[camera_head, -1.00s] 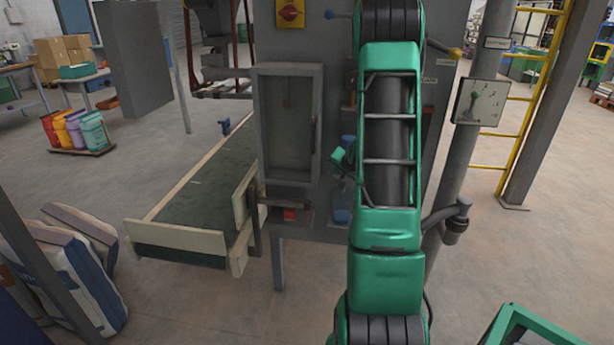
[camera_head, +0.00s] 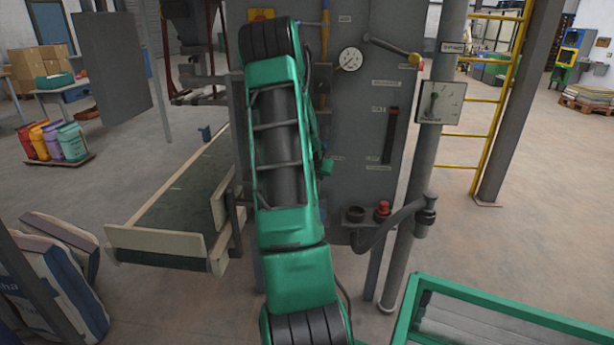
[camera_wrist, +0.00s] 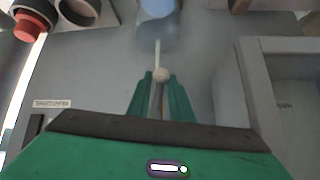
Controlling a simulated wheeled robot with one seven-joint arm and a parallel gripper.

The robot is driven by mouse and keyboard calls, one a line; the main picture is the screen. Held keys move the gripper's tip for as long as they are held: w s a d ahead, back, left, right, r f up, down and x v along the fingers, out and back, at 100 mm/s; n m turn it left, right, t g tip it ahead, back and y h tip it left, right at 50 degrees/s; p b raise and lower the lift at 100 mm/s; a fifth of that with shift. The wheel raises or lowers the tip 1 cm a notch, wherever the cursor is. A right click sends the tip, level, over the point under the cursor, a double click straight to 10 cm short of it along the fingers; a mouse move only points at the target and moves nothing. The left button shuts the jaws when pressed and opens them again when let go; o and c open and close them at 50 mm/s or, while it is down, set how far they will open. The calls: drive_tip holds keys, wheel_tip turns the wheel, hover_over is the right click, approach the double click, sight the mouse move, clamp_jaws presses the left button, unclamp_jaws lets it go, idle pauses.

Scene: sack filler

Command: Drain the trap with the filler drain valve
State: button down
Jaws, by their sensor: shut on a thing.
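In the wrist view a thin pale lever with a beige ball end (camera_wrist: 162,74) points from the clear bluish trap bowl (camera_wrist: 157,28) toward my gripper (camera_wrist: 161,92). It looks like the handle of the filler drain valve. My gripper's green fingers are closed around the ball end's near side, with a pale strip between them. The bowl is cut by the picture edge, so its contents cannot be told. In the head view my arm hides the trap and the lever. Only a small green part of my gripper (camera_head: 326,166) shows beside the arm, close to the grey filler panel (camera_head: 362,130).
A red knob (camera_head: 382,211) and a black cup (camera_head: 354,214) sit low on the panel, beside a pipe. A gauge (camera_head: 350,59) and a yellow-ended lever (camera_head: 414,58) are above. A conveyor (camera_head: 170,205) lies left; a green-framed crate (camera_head: 480,310) is front right.

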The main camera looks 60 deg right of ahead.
drive_tip(key=shift+a+f, duration=0.1)
drive_tip(key=shift+f, duration=0.1)
drive_tip(key=c, duration=1.8)
unclamp_jaws()
drive_tip(key=shift+r, duration=0.1)
drive_tip(key=v, duration=1)
drive_tip(key=shift+a+r, duration=0.25)
drive_tip(key=shift+a, duration=0.05)
